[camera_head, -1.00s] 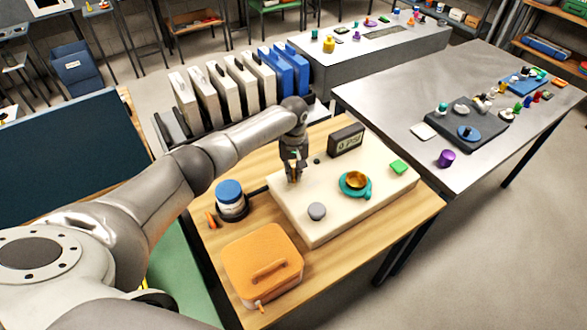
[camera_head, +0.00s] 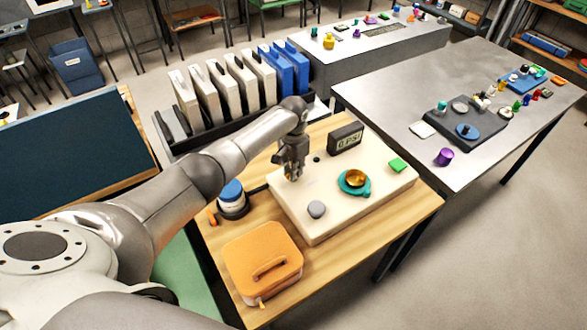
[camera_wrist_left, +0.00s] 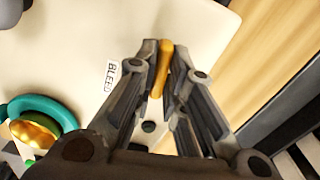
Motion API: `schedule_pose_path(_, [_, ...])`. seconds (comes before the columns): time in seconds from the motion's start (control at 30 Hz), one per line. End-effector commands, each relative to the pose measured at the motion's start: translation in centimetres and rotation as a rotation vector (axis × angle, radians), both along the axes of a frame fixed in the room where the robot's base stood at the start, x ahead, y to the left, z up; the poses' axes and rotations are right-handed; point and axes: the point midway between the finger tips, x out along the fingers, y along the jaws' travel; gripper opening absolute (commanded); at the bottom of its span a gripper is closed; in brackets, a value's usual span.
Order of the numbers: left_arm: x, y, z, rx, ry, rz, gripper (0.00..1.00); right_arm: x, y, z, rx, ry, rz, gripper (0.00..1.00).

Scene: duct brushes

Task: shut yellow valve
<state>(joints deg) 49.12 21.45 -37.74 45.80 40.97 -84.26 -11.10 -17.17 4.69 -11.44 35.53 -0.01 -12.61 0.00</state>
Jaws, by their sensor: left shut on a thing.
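The yellow valve (camera_wrist_left: 162,66) shows in the left wrist view as an orange-yellow lever handle between my left gripper's fingers. My left gripper (camera_wrist_left: 160,75) is shut on this handle. In the head view my left gripper (camera_head: 292,174) points down at the left back part of the cream panel (camera_head: 330,207), and mostly hides the valve there. A label reading "BLEED" (camera_wrist_left: 111,76) lies on the panel beside the fingers. My right gripper is not in view.
A teal ring with a gold centre (camera_head: 355,182), a grey knob (camera_head: 316,209), a green block (camera_head: 398,165) and a gauge reading "0 PSI" (camera_head: 346,138) are on the panel. An orange case (camera_head: 262,262) and a blue-lidded jar (camera_head: 231,198) stand on the wooden table.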

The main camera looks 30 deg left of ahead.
Motion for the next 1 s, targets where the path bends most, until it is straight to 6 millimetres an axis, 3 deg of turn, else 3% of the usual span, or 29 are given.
schedule_pose_path(0.4, [0.1,0.02,0.12,0.001,-0.003,-0.177,0.0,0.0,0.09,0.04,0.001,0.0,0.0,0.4])
schedule_pose_path(0.93, [0.13,0.02,0.15,0.0,-0.004,-0.201,0.0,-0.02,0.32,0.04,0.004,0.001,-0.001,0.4])
schedule_pose_path(0.97, [0.13,0.02,0.15,0.0,-0.004,-0.201,0.14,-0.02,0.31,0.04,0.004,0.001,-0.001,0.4])
schedule_pose_path(1.0, [0.13,0.02,0.15,0.0,-0.004,-0.201,0.19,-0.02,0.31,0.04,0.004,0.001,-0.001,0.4])
